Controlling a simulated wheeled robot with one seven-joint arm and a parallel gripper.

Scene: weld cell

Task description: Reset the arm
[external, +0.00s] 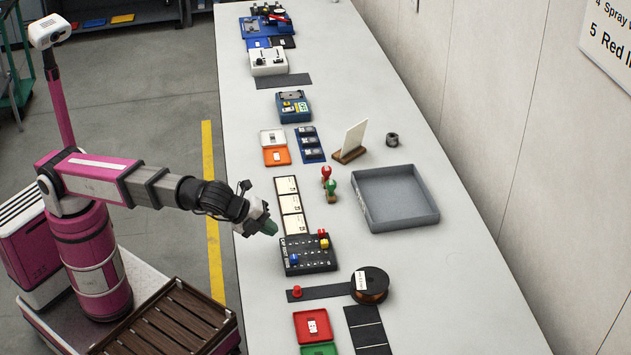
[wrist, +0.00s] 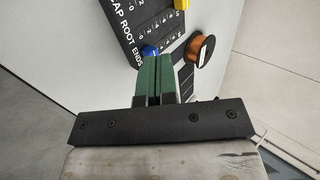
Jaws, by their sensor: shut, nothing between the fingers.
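My gripper (external: 269,227) is at the end of my pink and grey arm, stretched over the near-left edge of the long white bench (external: 420,290). Its green fingertips are together and empty, also seen in the wrist view (wrist: 155,76). The black board with white markings (external: 300,262) lies to the right of and below the fingertips in the external view. It carries blue, yellow and red pieces. In the wrist view the same board (wrist: 135,25) lies beyond the fingers. I cannot tell the exact height of the fingertips above the bench.
A copper wire spool (external: 370,285), white cards (external: 288,203), red and green stamps (external: 328,182) and a grey tray (external: 396,196) lie on the bench. A red tray (external: 313,325) is at the near end. Bare bench lies right of the spool. A wall runs along the right.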

